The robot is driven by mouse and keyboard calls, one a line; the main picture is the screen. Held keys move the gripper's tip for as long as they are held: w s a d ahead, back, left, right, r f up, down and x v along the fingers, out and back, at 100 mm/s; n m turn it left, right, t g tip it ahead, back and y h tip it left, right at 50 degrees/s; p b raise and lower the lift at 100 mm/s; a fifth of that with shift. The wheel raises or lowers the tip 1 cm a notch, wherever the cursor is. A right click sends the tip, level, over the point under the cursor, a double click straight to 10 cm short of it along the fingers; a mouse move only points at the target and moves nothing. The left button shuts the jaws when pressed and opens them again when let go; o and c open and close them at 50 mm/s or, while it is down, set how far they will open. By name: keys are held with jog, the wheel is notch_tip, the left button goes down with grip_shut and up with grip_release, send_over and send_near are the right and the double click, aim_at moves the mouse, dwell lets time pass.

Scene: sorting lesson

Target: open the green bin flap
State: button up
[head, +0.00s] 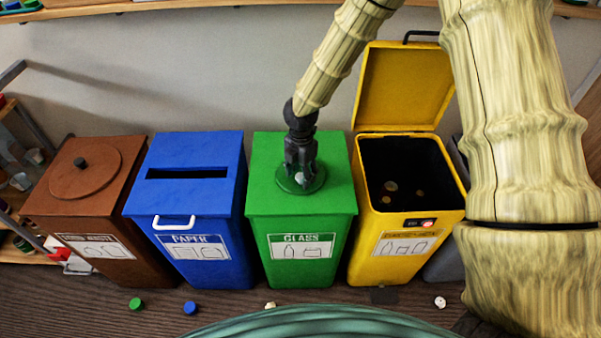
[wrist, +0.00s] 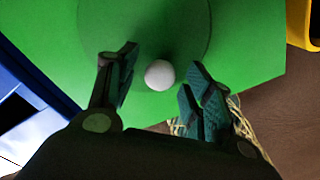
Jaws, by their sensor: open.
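The green bin (head: 335,225), labelled GLASS, stands between the blue and yellow bins. Its top has a round flap (head: 284,184) that lies flat, with a small white round knob (head: 300,178). In the wrist view the knob (wrist: 159,75) shows between the fingertips of my gripper, with gaps on both sides. My gripper (head: 300,168) is open and points down over the flap. The fingers partly hide the flap in the head view. I cannot tell how far the fingertips are above the lid.
The yellow bin (head: 403,233) stands at the right with its lid raised. The blue PAPER bin (head: 200,215) and brown bin (head: 100,215) stand at the left. Small caps lie on the floor in front, one green (head: 136,304) and one blue (head: 190,308).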

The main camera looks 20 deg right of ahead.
grip_shut()
jog(key=shift+r+p, duration=0.2)
jog(key=shift+p, duration=0.1)
